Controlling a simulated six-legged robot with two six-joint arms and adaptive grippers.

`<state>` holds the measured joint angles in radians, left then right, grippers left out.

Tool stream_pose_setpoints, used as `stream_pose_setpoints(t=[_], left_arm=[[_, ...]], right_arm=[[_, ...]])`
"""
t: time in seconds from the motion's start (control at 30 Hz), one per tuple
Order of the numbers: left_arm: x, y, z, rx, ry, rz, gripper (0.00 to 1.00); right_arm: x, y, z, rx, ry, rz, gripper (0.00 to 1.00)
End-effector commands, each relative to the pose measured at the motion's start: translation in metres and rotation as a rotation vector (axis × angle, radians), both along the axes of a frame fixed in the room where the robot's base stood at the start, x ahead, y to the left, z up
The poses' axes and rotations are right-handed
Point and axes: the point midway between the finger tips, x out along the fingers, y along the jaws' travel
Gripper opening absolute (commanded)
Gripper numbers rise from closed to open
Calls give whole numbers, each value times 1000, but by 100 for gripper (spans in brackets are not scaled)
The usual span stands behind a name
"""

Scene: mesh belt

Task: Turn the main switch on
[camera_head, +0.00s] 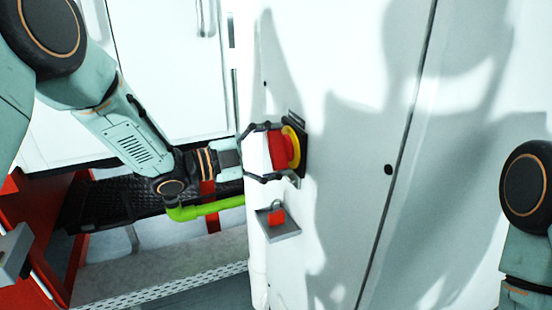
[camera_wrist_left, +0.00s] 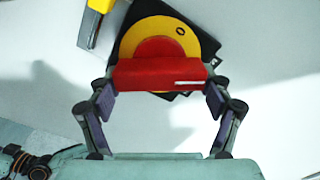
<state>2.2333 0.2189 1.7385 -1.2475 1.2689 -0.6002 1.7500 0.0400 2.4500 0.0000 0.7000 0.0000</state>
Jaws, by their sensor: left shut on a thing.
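The main switch is a red rotary handle (camera_head: 279,150) on a yellow disc (camera_head: 292,147) with a black backing plate, mounted on the white cabinet's face. My left gripper (camera_head: 268,152) is at the switch, its two fingers above and below the red handle in the head view. In the left wrist view the red handle (camera_wrist_left: 160,74) lies crosswise between the fingertips of my left gripper (camera_wrist_left: 158,88), in front of the yellow disc (camera_wrist_left: 157,33). The gripper is shut on the handle. My right gripper is out of view; only part of my right arm shows.
A green bar (camera_head: 212,206) runs left of the cabinet. The cabinet face (camera_head: 345,120) to the right is clear. A yellow object (camera_wrist_left: 98,18) shows at the wrist view's top.

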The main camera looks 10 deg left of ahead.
Motion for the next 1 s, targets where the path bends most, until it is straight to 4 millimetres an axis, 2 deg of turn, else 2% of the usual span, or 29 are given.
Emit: stream_pose_setpoints(t=[0.03, 0.5, 0.73, 1.0], left_arm=[[0, 0, -1, 23, -45, -1, 48], [-1, -1, -5, 236, -359, 2, 48], [-1, -1, -5, 293, -443, 1, 48], [-1, -1, -4, 321, -483, 0, 48]], right_arm=[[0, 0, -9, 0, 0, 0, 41], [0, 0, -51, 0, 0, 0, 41], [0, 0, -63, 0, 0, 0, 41], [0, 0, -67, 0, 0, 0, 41]])
